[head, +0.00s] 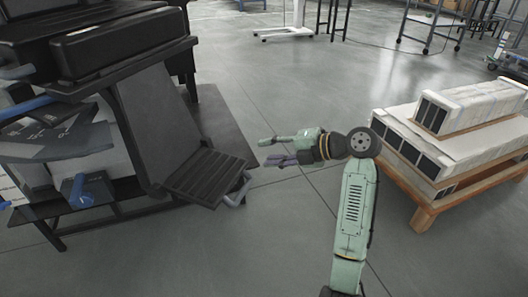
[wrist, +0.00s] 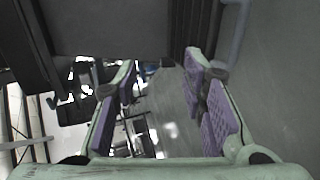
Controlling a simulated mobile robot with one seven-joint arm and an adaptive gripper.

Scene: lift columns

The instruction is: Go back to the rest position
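My gripper (head: 268,151) is at the end of my pale green arm, in the middle of the head view. It is over open floor, between the black rack on the left and the pallet on the right. In the wrist view my gripper (wrist: 160,68) has its purple-padded fingers spread apart, with nothing held between them. White long columns with dark ends (head: 480,103) lie stacked on a wooden pallet (head: 424,215) at the right, apart from my gripper.
A black rack (head: 120,200) with a slanted ribbed panel (head: 205,174) and a grey-blue handle (head: 238,190) stands left of my gripper. Dark panels also fill the top of the wrist view (wrist: 110,25). Grey floor (head: 285,85) is clear behind. A white-based stand (head: 284,33) and wheeled frames are farther back.

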